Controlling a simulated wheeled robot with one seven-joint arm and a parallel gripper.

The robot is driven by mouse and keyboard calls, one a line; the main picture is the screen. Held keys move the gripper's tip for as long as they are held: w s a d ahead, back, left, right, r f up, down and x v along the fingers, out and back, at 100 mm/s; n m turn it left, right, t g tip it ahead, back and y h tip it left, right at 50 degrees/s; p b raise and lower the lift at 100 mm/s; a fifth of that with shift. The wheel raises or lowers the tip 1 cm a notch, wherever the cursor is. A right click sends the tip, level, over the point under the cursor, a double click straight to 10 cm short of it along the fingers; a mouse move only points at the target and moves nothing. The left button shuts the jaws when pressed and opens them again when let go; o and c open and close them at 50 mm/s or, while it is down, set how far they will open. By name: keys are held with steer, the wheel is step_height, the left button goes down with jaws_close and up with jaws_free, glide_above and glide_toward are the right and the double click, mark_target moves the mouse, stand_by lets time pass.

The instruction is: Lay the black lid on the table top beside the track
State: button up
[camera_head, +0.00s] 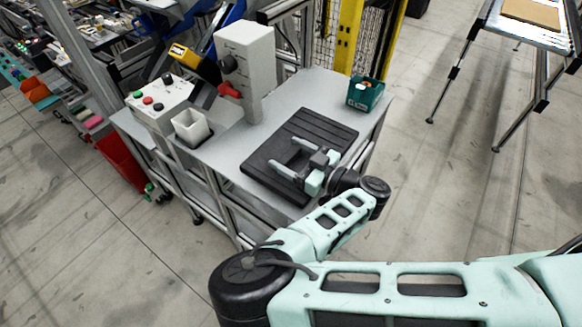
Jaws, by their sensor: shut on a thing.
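The black lid (322,128) is a flat, dark, ribbed slab over the right half of the grey table top (225,157). My gripper (268,150) reaches over it from the lower right. Its two pale fingers are spaced apart, and it is shut on the lid. The wrist covers the lid's lower right part. I cannot tell from this view whether the lid touches the table or is held just above it. I cannot make out the track apart from the dark slab.
A grey column with a red part (246,75) stands behind the lid. A white open box (191,128) and a button panel (158,103) are at left. A green bin (365,94) sits at the right corner. Narrow bare strips of table top lie left and behind.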

mark_target(292, 163)
step_height(292, 163, down, 3)
steer(key=b, duration=0.3)
steer(key=shift+f, duration=0.2)
steer(key=shift+r, duration=0.1)
steer(key=o, duration=1.3)
steer(key=shift+f, duration=0.2)
steer(key=shift+o, duration=0.2)
steer(key=shift+d+r, duration=0.1)
steer(key=shift+r, duration=0.05)
